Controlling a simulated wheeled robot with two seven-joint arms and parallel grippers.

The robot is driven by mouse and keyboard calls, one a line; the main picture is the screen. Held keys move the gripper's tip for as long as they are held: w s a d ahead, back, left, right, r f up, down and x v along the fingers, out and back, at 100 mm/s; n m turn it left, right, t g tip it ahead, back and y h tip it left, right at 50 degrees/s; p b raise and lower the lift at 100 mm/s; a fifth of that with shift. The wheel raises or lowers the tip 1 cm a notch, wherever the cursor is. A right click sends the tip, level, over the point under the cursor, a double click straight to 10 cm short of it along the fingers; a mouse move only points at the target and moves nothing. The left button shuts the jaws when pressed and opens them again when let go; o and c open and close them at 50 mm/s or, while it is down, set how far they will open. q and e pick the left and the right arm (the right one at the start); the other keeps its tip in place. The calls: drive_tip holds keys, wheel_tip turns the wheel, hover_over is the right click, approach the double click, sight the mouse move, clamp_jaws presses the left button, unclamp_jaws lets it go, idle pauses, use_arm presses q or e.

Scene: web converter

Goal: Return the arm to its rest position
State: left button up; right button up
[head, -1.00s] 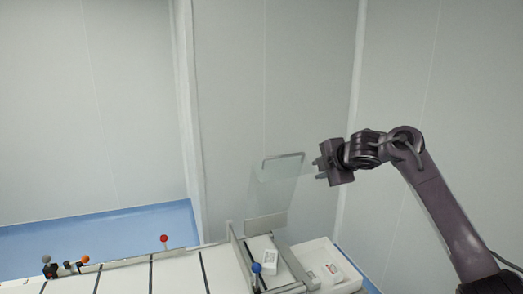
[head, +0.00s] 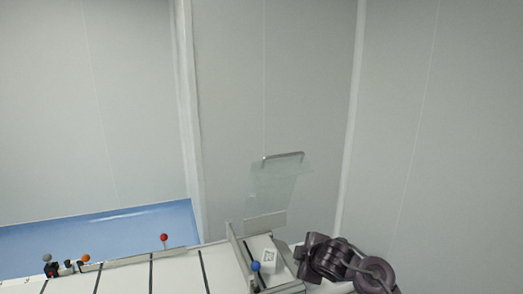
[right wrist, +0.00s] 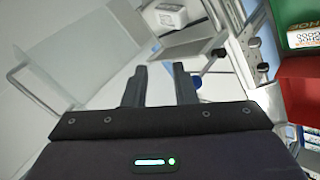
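My right arm reaches in at the lower right of the head view. My right gripper (head: 304,252) is beside the right end of the white machine, partly hidden by its own wrist. In the right wrist view the two dark fingers (right wrist: 160,82) stand apart with nothing between them, so it is open and empty. The clear guard (head: 279,185) with a metal handle stands raised, apart from the gripper; it also shows in the right wrist view (right wrist: 62,72). My left gripper is not in view.
A white block with a printed label (head: 269,261) sits in the machine's end bay, left of my gripper. Blue (head: 255,266) and red (head: 164,237) knobs stand on the machine. Green (right wrist: 296,22) and red (right wrist: 300,88) bins show at right in the wrist view.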

drive_tip(key=s+d+f+m+g+h, duration=0.1)
drive_tip(key=s+d+f+m+g, duration=0.3)
drive_tip(key=s, duration=0.7)
drive_tip(key=s+d+f+m, duration=0.25)
drive_tip(key=s+m, duration=0.25)
drive_tip(key=s, duration=0.7)
drive_tip(key=s+d+f+m+g+h, duration=0.15)
drive_tip(key=s+f+m, duration=0.3)
drive_tip(key=s, duration=0.65)
wheel_tip(320, 180, down, 34)
drive_tip(key=s+g+b, duration=0.2)
drive_tip(key=b, duration=0.4)
drive_tip(key=s+d+f+b, duration=0.2)
drive_tip(key=s+f, duration=0.8)
drive_tip(key=f, duration=0.1)
drive_tip(key=s+d+f+g+b, duration=0.1)
drive_tip(key=s+d+f+b, duration=0.1)
drive_tip(key=s+f, duration=0.8)
wheel_tip(320, 180, down, 2)
drive_tip(key=shift+d+f, duration=0.15)
drive_tip(key=shift+f, duration=0.1)
